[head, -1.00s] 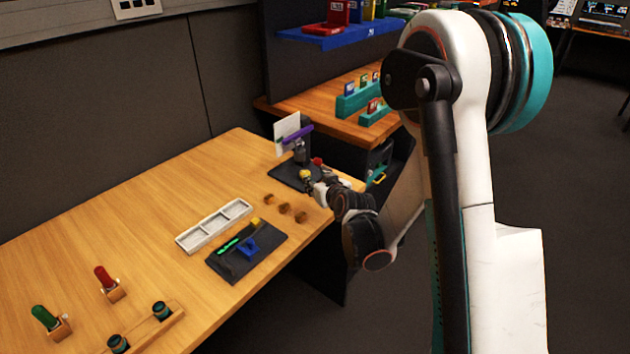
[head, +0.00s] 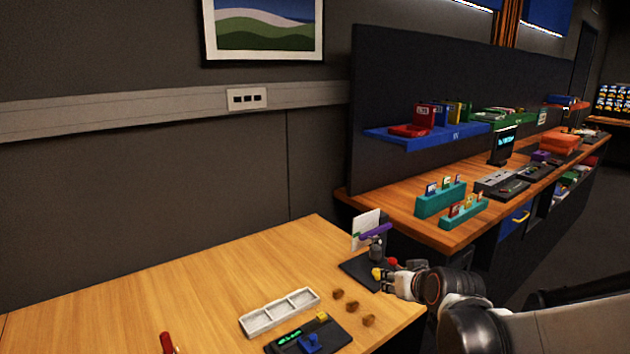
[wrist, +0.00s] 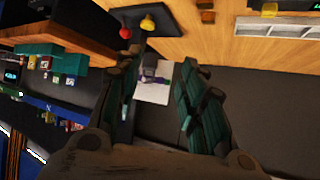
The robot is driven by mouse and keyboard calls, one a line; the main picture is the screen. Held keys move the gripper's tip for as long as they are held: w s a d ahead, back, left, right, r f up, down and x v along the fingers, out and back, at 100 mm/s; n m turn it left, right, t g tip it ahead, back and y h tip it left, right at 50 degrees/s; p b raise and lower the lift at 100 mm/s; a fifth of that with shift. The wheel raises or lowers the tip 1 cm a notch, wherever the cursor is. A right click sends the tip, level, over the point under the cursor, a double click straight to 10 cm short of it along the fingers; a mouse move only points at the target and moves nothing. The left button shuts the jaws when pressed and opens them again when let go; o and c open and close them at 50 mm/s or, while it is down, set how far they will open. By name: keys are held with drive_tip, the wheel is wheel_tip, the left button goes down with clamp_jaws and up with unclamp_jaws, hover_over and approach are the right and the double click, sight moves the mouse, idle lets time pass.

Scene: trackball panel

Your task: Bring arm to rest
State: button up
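My gripper (head: 385,278) shows in the head view at the right edge of the near desk, beside a black panel (head: 352,270). A yellow knob or ball (head: 377,273) and a red one (head: 392,262) show right by the fingers. In the wrist view my gripper (wrist: 160,68) has its two fingers spread apart, with nothing held between them. The yellow ball (wrist: 147,22) and red ball (wrist: 124,33) lie beyond the fingertips there. Whether the gripper touches the panel cannot be told.
A white card (head: 364,230) and a purple part (head: 376,230) stand at the back of the panel. A white three-part tray (head: 280,312), several brown knobs and a dark board (head: 325,336) lie nearby on the desk. Teal card racks (head: 440,198) stand on the far desk.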

drive_tip(key=s+r+g, duration=0.1)
drive_tip(key=s+g, duration=0.1)
drive_tip(key=s, duration=1.1)
drive_tip(key=s+r+g+h, duration=0.1)
drive_tip(key=s+g, duration=0.1)
drive_tip(key=s, duration=1.1)
drive_tip(key=shift+d+r+m, duration=0.15)
drive_tip(key=shift+r+m, duration=0.2)
drive_tip(key=shift+m, duration=0.05)
